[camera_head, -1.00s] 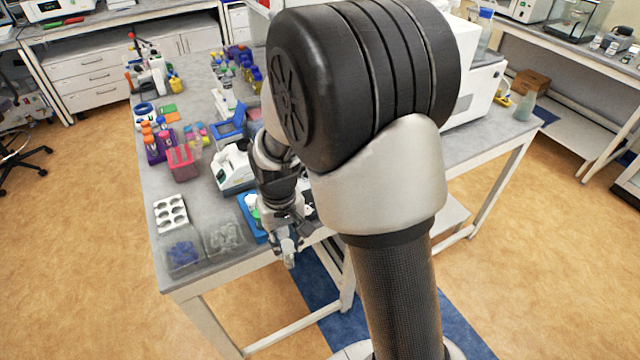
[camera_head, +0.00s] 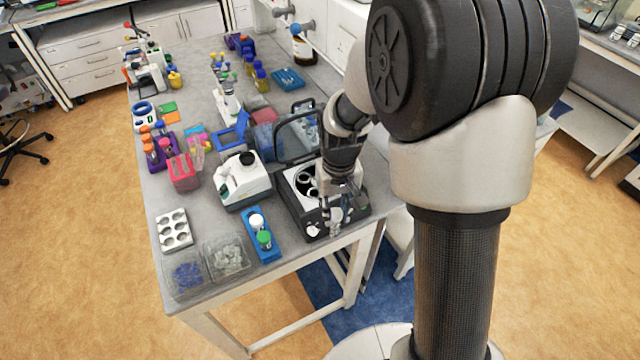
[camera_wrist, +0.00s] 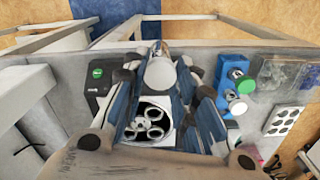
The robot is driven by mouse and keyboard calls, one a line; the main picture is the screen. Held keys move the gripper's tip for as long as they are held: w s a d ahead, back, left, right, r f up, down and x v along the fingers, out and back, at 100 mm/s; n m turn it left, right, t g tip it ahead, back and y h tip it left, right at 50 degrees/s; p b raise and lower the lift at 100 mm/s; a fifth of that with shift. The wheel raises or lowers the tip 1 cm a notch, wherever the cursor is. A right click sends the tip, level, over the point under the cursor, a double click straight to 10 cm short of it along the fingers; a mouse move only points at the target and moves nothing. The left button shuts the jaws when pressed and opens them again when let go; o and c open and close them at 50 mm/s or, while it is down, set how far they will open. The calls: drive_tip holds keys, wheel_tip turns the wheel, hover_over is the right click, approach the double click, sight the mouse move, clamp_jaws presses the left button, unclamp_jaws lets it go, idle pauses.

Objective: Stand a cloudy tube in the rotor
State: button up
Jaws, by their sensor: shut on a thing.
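My gripper (camera_wrist: 160,80) is shut on a pale, cloudy-looking tube (camera_wrist: 159,70), whose broad end faces the wrist camera. In the head view my gripper (camera_head: 335,200) is over the front of the open centrifuge (camera_head: 292,200). The rotor (camera_wrist: 149,122) shows several round holes between my fingers in the wrist view; the held tube looks apart from them. A blue rack (camera_head: 268,252) left of the centrifuge holds a white-capped tube (camera_head: 257,220) and a green-capped tube (camera_head: 264,238).
The raised centrifuge lid (camera_head: 298,137) stands behind the rotor, close to my arm. A white benchtop device (camera_head: 240,180) stands left of it. A white well block (camera_head: 174,230) and clear trays (camera_head: 228,258) lie at the front left. The table's front edge is close.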

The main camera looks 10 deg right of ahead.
idle(0.5)
wheel_tip(320, 180, up, 5)
drive_tip(key=p, duration=0.4)
drive_tip(key=shift+w+f, duration=0.1)
drive_tip(key=w+a+p, duration=0.2)
drive_tip(key=w+p, duration=0.1)
drive_tip(key=w, duration=1.1)
drive_tip(key=shift+w, duration=0.3)
drive_tip(key=shift+f, duration=0.1)
drive_tip(key=shift+f+b, duration=1.1)
drive_tip(key=shift+f, duration=0.65)
